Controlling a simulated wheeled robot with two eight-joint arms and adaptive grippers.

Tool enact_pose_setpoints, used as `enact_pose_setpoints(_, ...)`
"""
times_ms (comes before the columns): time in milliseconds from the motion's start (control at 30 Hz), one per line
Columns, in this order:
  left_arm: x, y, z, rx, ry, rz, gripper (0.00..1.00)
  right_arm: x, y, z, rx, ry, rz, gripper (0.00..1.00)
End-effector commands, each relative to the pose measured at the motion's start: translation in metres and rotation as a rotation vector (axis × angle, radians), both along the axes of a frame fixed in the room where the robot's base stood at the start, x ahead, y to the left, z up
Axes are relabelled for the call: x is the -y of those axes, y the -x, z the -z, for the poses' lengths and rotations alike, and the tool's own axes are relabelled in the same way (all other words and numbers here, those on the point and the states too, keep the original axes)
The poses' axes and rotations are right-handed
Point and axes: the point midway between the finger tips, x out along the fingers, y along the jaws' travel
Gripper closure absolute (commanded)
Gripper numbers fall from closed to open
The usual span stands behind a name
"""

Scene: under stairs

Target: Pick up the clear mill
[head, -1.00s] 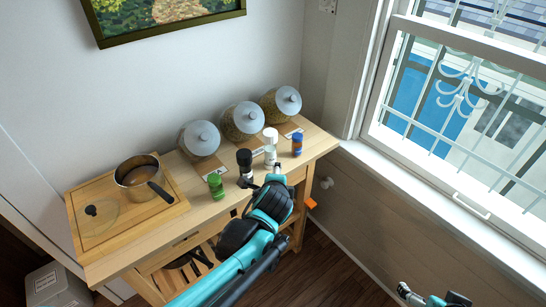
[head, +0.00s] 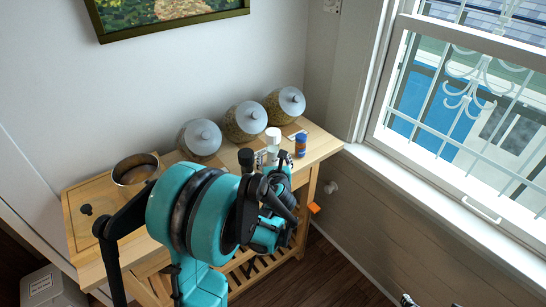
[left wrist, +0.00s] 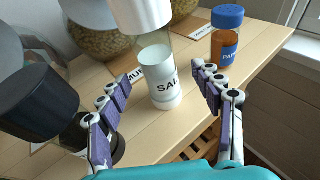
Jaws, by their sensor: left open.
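The clear mill (left wrist: 159,75), with a white cap, a see-through body and a label starting "SAL", stands upright on the wooden table. Its white cap also shows in the head view (head: 273,133), with its lower part hidden by my gripper. My left gripper (left wrist: 161,86) is open, one finger to each side of the mill in the wrist picture. I see no finger touching it, and the jaws are empty. In the head view the left gripper (head: 280,162) is just in front of the mill. Only a sliver of my right gripper (head: 408,300) shows at the bottom edge.
A dark-capped mill (left wrist: 45,105) stands close by the left finger. A blue-capped paprika jar (left wrist: 227,38) stands to the right. Lidded glass jars (head: 245,121) line the wall behind. A pot (head: 135,170) is on the board at left. The window sill (head: 430,200) lies right of the table.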

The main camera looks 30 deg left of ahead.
Motion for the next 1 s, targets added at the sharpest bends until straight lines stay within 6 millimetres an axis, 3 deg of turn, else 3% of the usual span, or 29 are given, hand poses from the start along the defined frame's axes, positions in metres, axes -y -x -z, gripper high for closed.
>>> enact_pose_setpoints(200, -0.020, -0.027, 0.010, 0.001, 0.003, -0.002, 0.34, 0.000, 0.000, 0.016, 0.000, 0.000, 0.000, 0.00)
enact_pose_setpoints(467, -0.022, -0.031, 0.009, 0.001, 0.003, -0.001, 0.34, 0.000, 0.000, 0.015, 0.000, 0.000, 0.000, 0.00)
enact_pose_setpoints(700, -0.022, -0.031, 0.009, 0.001, 0.003, -0.001, 0.97, 0.000, 0.000, 0.015, 0.000, 0.000, 0.000, 0.00)
enact_pose_setpoints(1000, -0.021, -0.031, 0.008, 0.001, 0.003, -0.001, 0.97, 0.000, 0.000, 0.015, 0.000, 0.000, 0.000, 0.00)
